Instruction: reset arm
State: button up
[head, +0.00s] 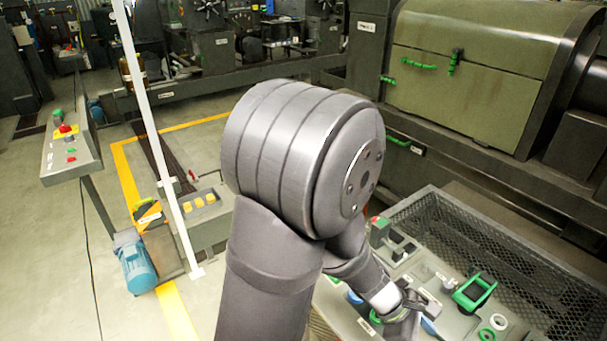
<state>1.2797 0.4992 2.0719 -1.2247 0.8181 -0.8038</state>
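My arm fills the middle of the head view, with a large grey joint in front. Its far end reaches down to the lower right, where my gripper (408,308) is small and partly cut by the bottom edge. The gripper is over or beside a grey work surface (425,270) with small parts on it. Its fingers are too small and hidden to tell whether they are open or shut, or whether they hold anything.
A large green machine (480,60) stands behind. On the left are a button panel (70,150), a white post (150,120) and a blue motor (137,268).

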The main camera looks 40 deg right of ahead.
jog(key=w+n+t+h, duration=0.4)
jog(key=w+n, duration=0.3)
jog(key=w, duration=1.3)
jog(key=w+a+r+n+t, duration=0.1)
jog(key=w+a+n+t, duration=0.1)
jog(key=w, duration=0.7)
jog(key=w+a+r+n+t, duration=0.1)
jog(key=w+a+n+t, duration=0.2)
jog(key=w, duration=0.7)
jog(key=shift+w+a+r+n, duration=0.2)
jog(key=shift+a+n, duration=0.9)
jog(key=shift+a, duration=0.65)
jog(key=s+d+m+g, duration=0.2)
jog(key=s+d+m, duration=0.1)
jog(key=s, duration=0.7)
jog(key=s+d+f+m+g, duration=0.1)
jog(key=s+d+m+g, duration=0.2)
jog(key=s+d, duration=0.3)
jog(key=shift+s+f+m, duration=0.25)
jog(key=shift+s+m, duration=0.45)
jog(key=shift+s, duration=1.2)
